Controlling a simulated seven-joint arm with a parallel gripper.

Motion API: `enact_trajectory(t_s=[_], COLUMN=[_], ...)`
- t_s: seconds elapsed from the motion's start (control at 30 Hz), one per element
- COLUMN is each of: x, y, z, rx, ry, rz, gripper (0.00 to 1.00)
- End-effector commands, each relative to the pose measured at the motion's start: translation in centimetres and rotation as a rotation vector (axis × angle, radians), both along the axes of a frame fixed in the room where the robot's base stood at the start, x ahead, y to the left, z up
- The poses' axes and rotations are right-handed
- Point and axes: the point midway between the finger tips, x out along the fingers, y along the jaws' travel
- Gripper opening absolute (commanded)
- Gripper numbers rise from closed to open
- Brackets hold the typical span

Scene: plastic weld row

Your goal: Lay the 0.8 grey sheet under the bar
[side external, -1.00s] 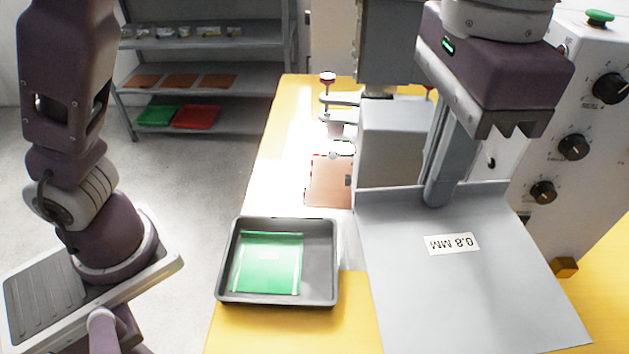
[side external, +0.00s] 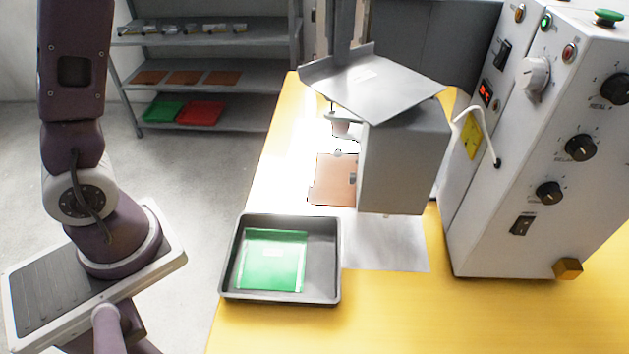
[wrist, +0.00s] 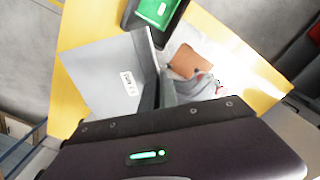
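The 0.8 grey sheet (side external: 395,85) has an upturned lip and a white label. It is in the air at the top middle of the side view, apparently above a large grey block (side external: 400,170). My gripper (side external: 344,52) is shut on its lip; only a grey finger shows, with the body out of frame. In the wrist view the sheet (wrist: 92,72) hangs from my gripper (wrist: 160,88), its label facing the camera. I cannot make out the bar for certain; the sheet and block hide part of the work area.
A dark tray (side external: 330,285) holding a green sheet (side external: 272,262) stands front left on the yellow table (side external: 430,310). A copper-coloured sheet (side external: 333,182) lies on a white surface behind it. The white control cabinet (side external: 485,225) stands right.

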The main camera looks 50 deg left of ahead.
Motion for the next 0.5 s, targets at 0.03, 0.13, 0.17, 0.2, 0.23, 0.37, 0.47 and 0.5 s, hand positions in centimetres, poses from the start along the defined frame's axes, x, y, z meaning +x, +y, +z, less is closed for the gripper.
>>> enact_trajectory(t_s=[0.03, 0.13, 0.17, 0.2, 0.23, 0.37, 0.47, 0.5], x=[-0.3, -1.1, -1.4, -1.8, -2.1, -3.0, -3.5, -3.5], y=[0.2, 0.8, 0.9, 1.2, 1.4, 2.0, 2.4, 2.7], z=[-0.2, -0.8, -0.9, -1.2, -1.4, -2.0, -2.6, -3.2], rx=[0.000, -0.001, -0.001, -0.001, -0.001, -0.001, 0.000, -0.002], ry=[0.001, 0.003, 0.002, 0.002, 0.001, 0.000, 0.001, 0.004], rz=[-0.048, -0.244, -0.314, -0.405, -0.468, -0.700, -0.845, -0.897], gripper=[0.00, 0.00, 0.00, 0.00, 0.00, 0.00, 0.00, 0.00])
